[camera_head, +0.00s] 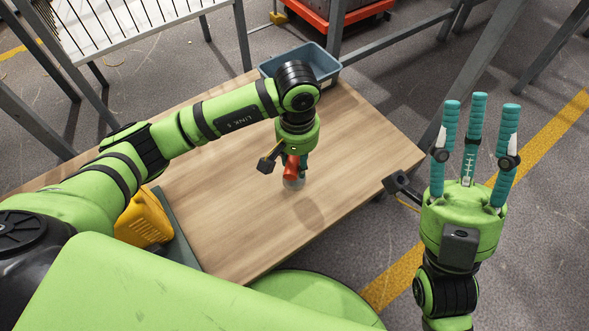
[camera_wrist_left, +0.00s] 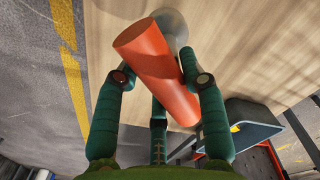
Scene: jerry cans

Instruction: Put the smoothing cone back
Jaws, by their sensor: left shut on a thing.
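The smoothing cone (camera_head: 291,175) has a red-orange handle and a pale grey end. It also shows in the left wrist view (camera_wrist_left: 154,62), with the handle slanting between my fingers and the pale end at the top. My left gripper (camera_head: 297,160) points down over the wooden table (camera_head: 346,132) and is shut on the handle. In the head view the pale end is low, close to the tabletop; I cannot tell whether it touches. My right gripper (camera_head: 482,108) is open and empty, pointing up to the right of the table.
A blue-grey bin (camera_head: 318,61) sits at the table's far edge and shows in the left wrist view (camera_wrist_left: 252,122). A yellow jerry can (camera_head: 143,219) stands at the near left, partly hidden by my left arm, beside a dark green flat surface (camera_head: 180,247). The table's right part is clear.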

